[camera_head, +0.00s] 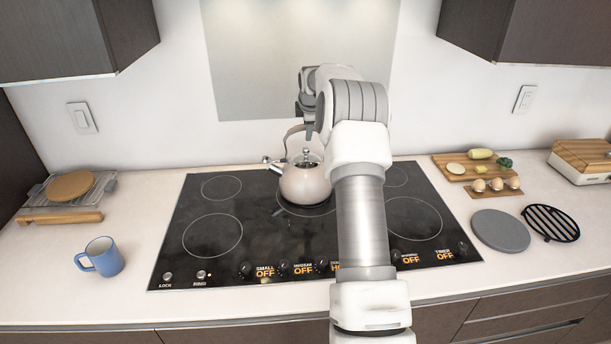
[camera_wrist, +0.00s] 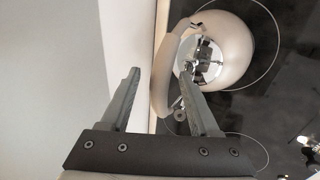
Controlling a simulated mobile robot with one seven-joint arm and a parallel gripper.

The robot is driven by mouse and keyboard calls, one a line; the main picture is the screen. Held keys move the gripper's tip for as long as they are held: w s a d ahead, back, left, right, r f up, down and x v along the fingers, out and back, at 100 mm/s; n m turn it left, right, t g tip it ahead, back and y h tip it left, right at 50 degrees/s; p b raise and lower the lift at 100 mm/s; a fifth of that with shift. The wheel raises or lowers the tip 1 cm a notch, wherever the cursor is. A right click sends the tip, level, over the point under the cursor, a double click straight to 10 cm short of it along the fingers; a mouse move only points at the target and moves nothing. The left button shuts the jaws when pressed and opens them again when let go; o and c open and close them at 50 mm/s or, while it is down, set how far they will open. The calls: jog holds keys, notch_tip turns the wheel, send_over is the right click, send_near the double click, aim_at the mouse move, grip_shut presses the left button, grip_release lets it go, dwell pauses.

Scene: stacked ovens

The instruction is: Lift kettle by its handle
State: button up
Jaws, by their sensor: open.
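A cream kettle (camera_head: 305,184) with a shiny lid stands on the black cooktop near its middle. Its arched handle (camera_head: 287,140) rises above the lid on the left. In the wrist view the kettle (camera_wrist: 238,50) is seen from above, and its pale curved handle (camera_wrist: 166,76) lies between my fingers in the picture, closer to the right finger. My gripper (camera_wrist: 159,73) is open and empty, with its two grey fingers spread. I cannot tell whether a finger touches the handle. In the head view my arm hides most of the gripper, above the kettle.
The cooktop (camera_head: 213,235) has several ring burners and front knobs. A blue mug (camera_head: 104,257) stands at the left. At the right are a food board (camera_head: 468,172), grey disc (camera_head: 500,231) and black trivet (camera_head: 551,223). The back wall (camera_head: 150,115) is close behind the kettle.

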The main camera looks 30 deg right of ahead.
jog(key=shift+w+d+f, duration=0.1)
jog(key=shift+w+f, duration=0.05)
jog(key=shift+f, duration=0.1)
jog(key=shift+c, duration=0.2)
grip_shut()
dwell(1.1)
jog(key=shift+r, duration=0.25)
